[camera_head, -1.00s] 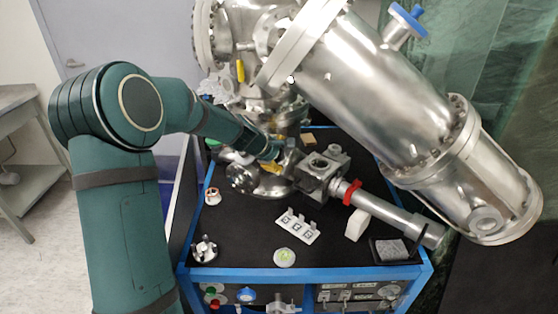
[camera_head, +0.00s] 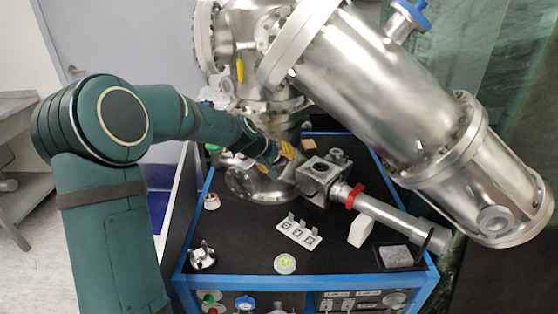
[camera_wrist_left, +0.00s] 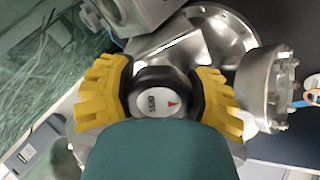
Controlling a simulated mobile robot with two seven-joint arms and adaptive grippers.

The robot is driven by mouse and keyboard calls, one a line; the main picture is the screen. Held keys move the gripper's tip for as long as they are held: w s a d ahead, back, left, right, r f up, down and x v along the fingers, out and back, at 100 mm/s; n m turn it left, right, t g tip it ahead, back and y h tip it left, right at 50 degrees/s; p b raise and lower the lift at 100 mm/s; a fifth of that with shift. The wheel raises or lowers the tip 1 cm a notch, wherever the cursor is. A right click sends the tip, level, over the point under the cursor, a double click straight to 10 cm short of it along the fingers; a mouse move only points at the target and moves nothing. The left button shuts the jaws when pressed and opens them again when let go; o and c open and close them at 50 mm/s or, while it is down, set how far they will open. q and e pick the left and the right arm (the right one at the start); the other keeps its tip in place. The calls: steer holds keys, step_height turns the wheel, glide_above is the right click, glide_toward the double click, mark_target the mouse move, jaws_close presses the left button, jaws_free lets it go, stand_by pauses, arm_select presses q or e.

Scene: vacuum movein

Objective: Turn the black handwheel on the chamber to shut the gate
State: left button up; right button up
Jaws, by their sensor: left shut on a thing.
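The black handwheel (camera_wrist_left: 157,80) shows in the left wrist view as a round black knob with a pale face and a red arrow mark. My left gripper (camera_wrist_left: 162,88) has yellow ribbed fingers, one on each side of the handwheel, shut on it. In the head view the left gripper (camera_head: 284,155) is at the steel chamber (camera_head: 263,183), just left of the square valve block (camera_head: 318,172). There the handwheel is hidden behind the gripper and wrist. The gate cannot be seen. My right gripper is in neither view.
A large steel cylinder (camera_head: 385,85) slants over the right side. A steel tube with a red clamp (camera_head: 355,196) lies below it. On the black cart top (camera_head: 245,235) are a white plate with clips (camera_head: 299,234), a round green-centred disc (camera_head: 285,264) and a white block (camera_head: 360,231).

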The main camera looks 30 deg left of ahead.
arm_select(q)
steer(key=m, duration=0.5)
steer(key=shift+a+m, duration=0.2)
steer(key=shift+m, duration=0.1)
steer(key=m, duration=0.4)
steer(key=shift+a, duration=0.1)
steer(key=m, duration=0.5)
steer(key=shift+m, duration=0.4)
steer(key=m, duration=0.4)
steer(key=shift+w+a+r+m, duration=0.1)
steer(key=shift+a+m, duration=0.05)
steer(key=shift+m, duration=0.15)
steer(key=m, duration=0.2)
steer(key=shift+m, duration=0.3)
steer(key=shift+r+m+p, duration=0.15)
steer(key=shift+m+p, duration=0.4)
steer(key=shift+m, duration=0.45)
steer(key=m+p, duration=0.2)
steer(key=m, duration=0.1)
steer(key=shift+w+r, duration=0.1)
steer(key=shift+m+p, duration=0.9)
steer(key=shift+m, duration=0.3)
